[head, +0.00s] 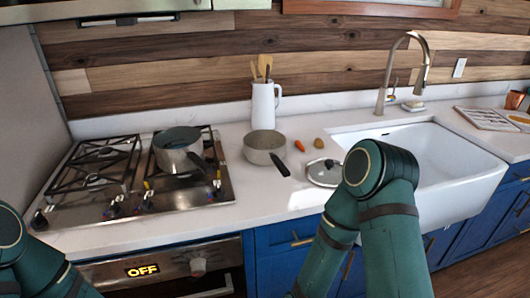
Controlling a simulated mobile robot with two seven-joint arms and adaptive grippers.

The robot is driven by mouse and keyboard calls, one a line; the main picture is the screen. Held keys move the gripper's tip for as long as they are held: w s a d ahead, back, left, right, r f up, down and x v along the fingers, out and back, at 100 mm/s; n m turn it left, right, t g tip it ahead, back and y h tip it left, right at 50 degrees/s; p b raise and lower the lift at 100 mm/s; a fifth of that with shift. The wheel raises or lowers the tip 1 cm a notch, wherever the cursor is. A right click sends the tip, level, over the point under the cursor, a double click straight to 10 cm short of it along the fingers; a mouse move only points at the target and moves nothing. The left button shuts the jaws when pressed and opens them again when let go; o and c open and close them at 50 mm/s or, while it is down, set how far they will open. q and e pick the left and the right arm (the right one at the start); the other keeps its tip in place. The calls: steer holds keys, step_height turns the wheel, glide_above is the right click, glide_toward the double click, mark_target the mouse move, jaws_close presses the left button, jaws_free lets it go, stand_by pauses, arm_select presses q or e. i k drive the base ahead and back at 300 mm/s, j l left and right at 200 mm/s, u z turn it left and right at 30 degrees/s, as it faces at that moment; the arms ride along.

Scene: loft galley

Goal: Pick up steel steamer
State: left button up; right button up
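A shiny steel pot (182,158) with a dark teal top and a black handle stands upright on the right rear part of the gas hob; it looks like the steel steamer. I cannot tell whether the dark top is a lid or an insert. Links of my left arm show at the lower left corner, and links of my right arm rise in front of the sink. Neither gripper is in the picture, and neither arm's visible links touch the pot.
A grey saucepan (264,145) with a dark handle stands on the counter right of the hob (100,190). Behind it is a white utensil jug (265,108). A carrot (299,146), a potato (318,143) and a glass lid (322,174) lie nearby. The white sink (455,165) is right.

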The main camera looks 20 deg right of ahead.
mark_target(271, 157)
steer(key=l+u, duration=0.15)
steer(key=u, duration=0.25)
steer(key=l+u, duration=0.1)
steer(key=u, duration=0.35)
steer(key=l+u, duration=0.15)
steer(key=u, duration=0.25)
steer(key=k+l+u, duration=0.2)
steer(key=l+u, duration=0.25)
steer(key=l, duration=0.15)
steer(key=k+l+u, duration=0.2)
